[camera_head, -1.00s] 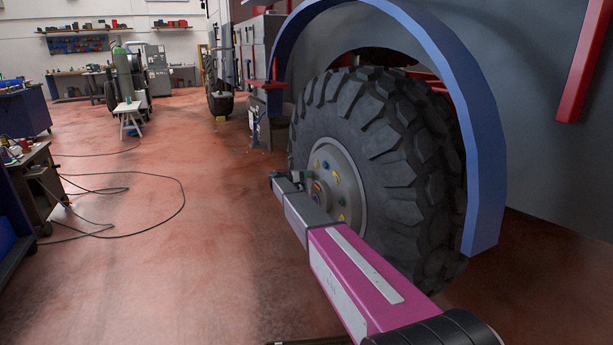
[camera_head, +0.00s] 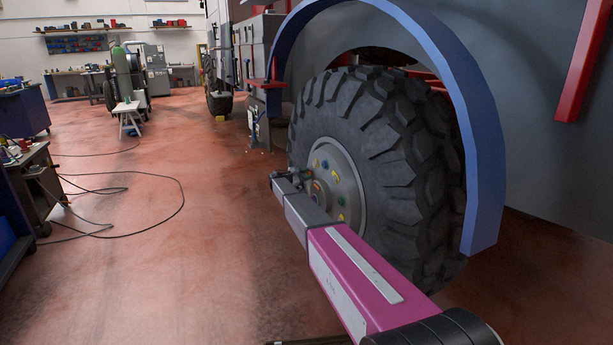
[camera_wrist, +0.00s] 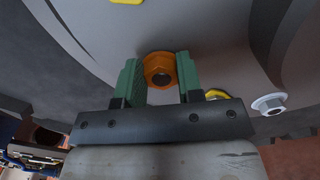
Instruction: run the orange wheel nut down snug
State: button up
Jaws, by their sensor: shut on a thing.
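The orange wheel nut (camera_wrist: 159,70) shows in the wrist view against the grey wheel hub, between the green fingers of my gripper (camera_wrist: 159,75). The fingers stand one on each side of the nut and are shut on it. How far the nut sits from the hub face is hidden. In the head view my gripper (camera_head: 303,176) is at the face of the grey hub (camera_head: 347,180) of the big black tyre (camera_head: 390,150).
A bare silver stud or nut (camera_wrist: 268,104) and yellow pieces (camera_wrist: 215,94) sit on the hub near my gripper. A blue wheel arch (camera_head: 480,150) curves over the tyre. A dark cable (camera_head: 182,190) lies on the open floor at left.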

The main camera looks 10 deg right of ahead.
jog(key=m, duration=0.8)
jog(key=f+m, duration=0.1)
jog(key=m, duration=1.6)
jog(key=shift+a+f+m, duration=0.25)
jog(key=shift+f+m, duration=0.05)
jog(key=shift+m, duration=0.1)
jog(key=shift+w, duration=0.1)
jog(key=o, duration=0.9)
jog(key=shift+o, duration=0.2)
jog(key=shift+a, duration=0.1)
